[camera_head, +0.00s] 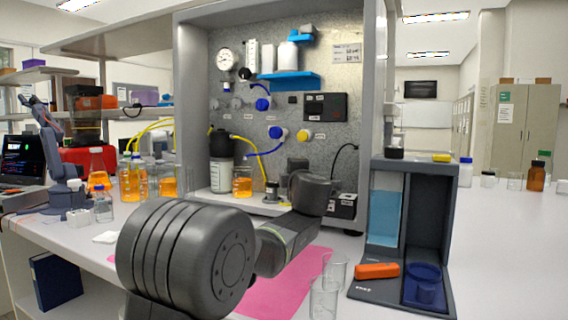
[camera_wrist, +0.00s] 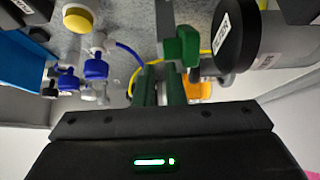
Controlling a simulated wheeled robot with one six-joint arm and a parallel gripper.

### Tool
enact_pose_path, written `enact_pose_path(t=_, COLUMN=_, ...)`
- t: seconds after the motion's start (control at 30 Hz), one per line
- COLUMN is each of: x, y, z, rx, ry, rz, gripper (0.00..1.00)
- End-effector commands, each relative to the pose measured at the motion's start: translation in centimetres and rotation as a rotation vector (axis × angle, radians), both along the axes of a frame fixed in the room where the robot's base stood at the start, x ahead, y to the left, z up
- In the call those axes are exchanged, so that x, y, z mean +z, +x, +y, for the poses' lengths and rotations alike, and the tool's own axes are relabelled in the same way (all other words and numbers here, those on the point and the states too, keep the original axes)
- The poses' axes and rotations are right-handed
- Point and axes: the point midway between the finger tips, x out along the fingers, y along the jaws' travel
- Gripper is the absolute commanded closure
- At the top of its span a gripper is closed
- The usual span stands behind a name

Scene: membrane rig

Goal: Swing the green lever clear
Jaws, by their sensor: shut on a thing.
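The green lever (camera_wrist: 182,46) shows in the wrist view at the top centre, in front of the grey panel (camera_wrist: 135,30). My gripper (camera_wrist: 164,72) reaches up to it with its two fingers close together, shut on the lever. Part of the lever is hidden by the fingers. In the head view my arm's wrist covers the lower middle of the panel, and neither the lever nor the fingertips can be made out there.
Blue valve knobs (camera_wrist: 96,68) and a yellow knob (camera_wrist: 79,19) are left of the lever. A dark cylinder (camera_wrist: 240,35) is close on its right.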

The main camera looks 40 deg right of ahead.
Motion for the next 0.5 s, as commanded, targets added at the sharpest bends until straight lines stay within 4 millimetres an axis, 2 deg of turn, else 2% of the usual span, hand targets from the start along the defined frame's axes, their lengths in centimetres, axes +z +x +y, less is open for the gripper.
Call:
enact_pose_path(t=0.03, x=0.42, y=-0.95, z=-1.25, rx=-0.023, ry=0.004, rz=-0.003, gripper=1.0)
enact_pose_path(t=0.5, x=-0.01, y=-1.32, z=-1.93, rx=-0.014, ry=0.003, rz=-0.005, gripper=1.0)
